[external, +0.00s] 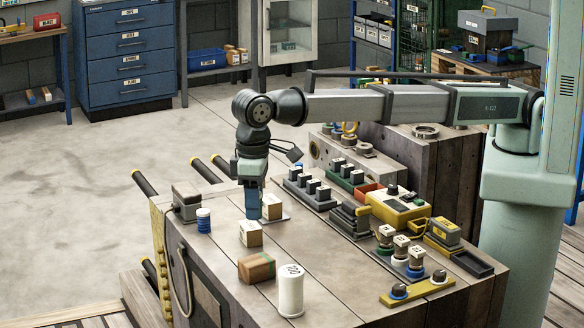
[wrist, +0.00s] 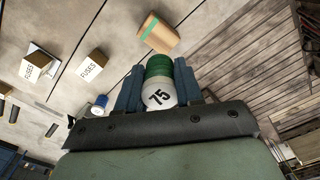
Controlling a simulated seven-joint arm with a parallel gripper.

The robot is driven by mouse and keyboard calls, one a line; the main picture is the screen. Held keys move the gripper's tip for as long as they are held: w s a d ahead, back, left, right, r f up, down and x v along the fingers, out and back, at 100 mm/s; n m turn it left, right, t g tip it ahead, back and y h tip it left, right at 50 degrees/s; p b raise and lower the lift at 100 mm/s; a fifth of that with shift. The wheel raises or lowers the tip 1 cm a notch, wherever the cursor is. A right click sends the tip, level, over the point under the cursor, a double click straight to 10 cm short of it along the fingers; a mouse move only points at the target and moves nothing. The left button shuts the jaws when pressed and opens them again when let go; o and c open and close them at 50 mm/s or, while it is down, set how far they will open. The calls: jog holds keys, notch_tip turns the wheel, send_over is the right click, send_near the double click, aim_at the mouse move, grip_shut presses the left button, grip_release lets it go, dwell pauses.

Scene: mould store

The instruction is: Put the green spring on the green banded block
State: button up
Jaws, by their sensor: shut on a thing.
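The green spring (wrist: 159,67) is between the blue fingers of my gripper (wrist: 158,85), its white end marked 75 facing the wrist camera. In the external view my gripper (external: 252,208) points down over the bench, shut; its fingers hide the spring there. The green banded block (external: 257,268) is a brown wooden block with a green band, lying on the bench nearer the external camera than my gripper. In the wrist view the block (wrist: 160,33) shows just beyond the spring, apart from it. Nothing visible rests on it.
Two fuse boxes (external: 250,233) (external: 271,206) stand close to my gripper. A blue spring (external: 204,220) stands at left, and a white cylinder (external: 290,290) stands right beside the block. Weights, a yellow device (external: 392,210) and small trays fill the bench's right side.

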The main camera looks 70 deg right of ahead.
aim_at(256, 260)
jog(key=shift+d+m, duration=0.1)
jog(key=shift+m, duration=0.3)
jog(key=shift+f, duration=5)
jog(key=shift+f, duration=0.1)
jog(key=o, duration=1.1)
jog(key=shift+c, duration=0.2)
notch_tip(256, 260, up, 12)
jog(key=shift+r, duration=0.15)
